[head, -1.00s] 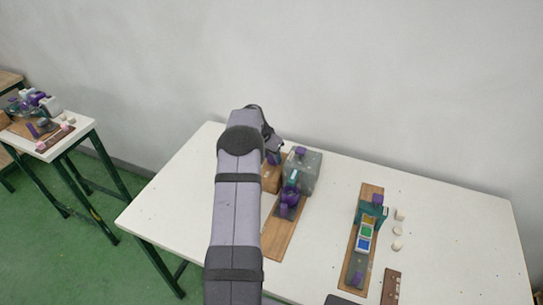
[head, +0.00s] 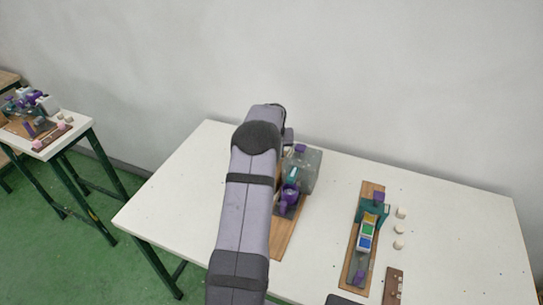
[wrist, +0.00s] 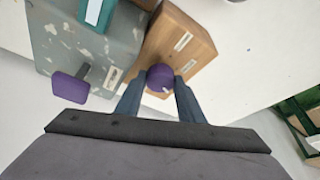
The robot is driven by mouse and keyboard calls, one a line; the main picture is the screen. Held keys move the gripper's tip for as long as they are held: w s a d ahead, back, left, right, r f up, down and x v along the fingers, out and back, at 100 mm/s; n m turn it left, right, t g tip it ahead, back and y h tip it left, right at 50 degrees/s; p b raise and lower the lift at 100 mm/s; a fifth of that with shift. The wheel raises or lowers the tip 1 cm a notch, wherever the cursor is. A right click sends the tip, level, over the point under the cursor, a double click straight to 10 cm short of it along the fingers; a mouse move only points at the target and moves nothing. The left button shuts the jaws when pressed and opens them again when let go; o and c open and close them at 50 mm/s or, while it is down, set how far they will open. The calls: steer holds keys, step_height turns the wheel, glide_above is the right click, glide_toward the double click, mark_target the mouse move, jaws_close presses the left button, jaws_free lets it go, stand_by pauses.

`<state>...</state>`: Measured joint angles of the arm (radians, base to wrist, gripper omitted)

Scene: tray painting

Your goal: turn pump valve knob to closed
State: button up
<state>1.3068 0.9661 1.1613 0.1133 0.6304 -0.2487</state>
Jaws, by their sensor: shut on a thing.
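The round purple knob (wrist: 160,77) with a small white mark sits on the wooden box (wrist: 187,42) in the wrist view. My gripper (wrist: 159,92) has one dark finger on each side of the knob and is shut on it. In the head view my arm covers the knob, most of the gripper and nearly all of the wooden box. The grey tank (head: 305,170) stands just right of my arm. The tank (wrist: 85,45) also fills the upper left of the wrist view, with a purple paddle-shaped handle (wrist: 70,87) at its near side.
A purple and teal fixture (head: 289,192) stands on a wooden board (head: 283,238) beside my arm. Farther right, another board (head: 350,270) carries coloured squares, with several pale pieces beside it. The white table (head: 445,210) is bare at the far right and left of my arm.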

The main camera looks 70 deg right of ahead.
steer(key=n+b, duration=0.1)
steer(key=n, duration=0.1)
steer(key=n+t+b, duration=0.1)
steer(key=b, duration=0.1)
steer(key=shift+s+d+f+n+y, duration=0.2)
steer(key=shift+n+y, duration=0.1)
steer(key=shift+n, duration=0.1)
steer(key=n+t+y, duration=0.1)
steer(key=n, duration=0.1)
steer(key=shift+r+n+b, duration=0.15)
steer(key=shift+n+b, duration=0.15)
steer(key=shift+n, duration=0.1)
steer(key=shift+d+r+n+y+p, duration=0.15)
steer(key=shift+n+y+p, duration=0.15)
steer(key=shift+n+p, duration=0.4)
steer(key=shift+r+n+y+p, duration=0.1)
steer(key=shift+n+y+p, duration=0.3)
steer(key=shift+n, duration=0.5)
steer(key=shift+n+t+p, duration=0.3)
steer(key=shift+p, duration=0.4)
steer(key=shift+f+n+p, duration=0.15)
steer(key=shift+n+p, duration=0.25)
steer(key=shift+p, duration=0.1)
steer(key=o, duration=1.1)
steer(key=shift+c, duration=0.2)
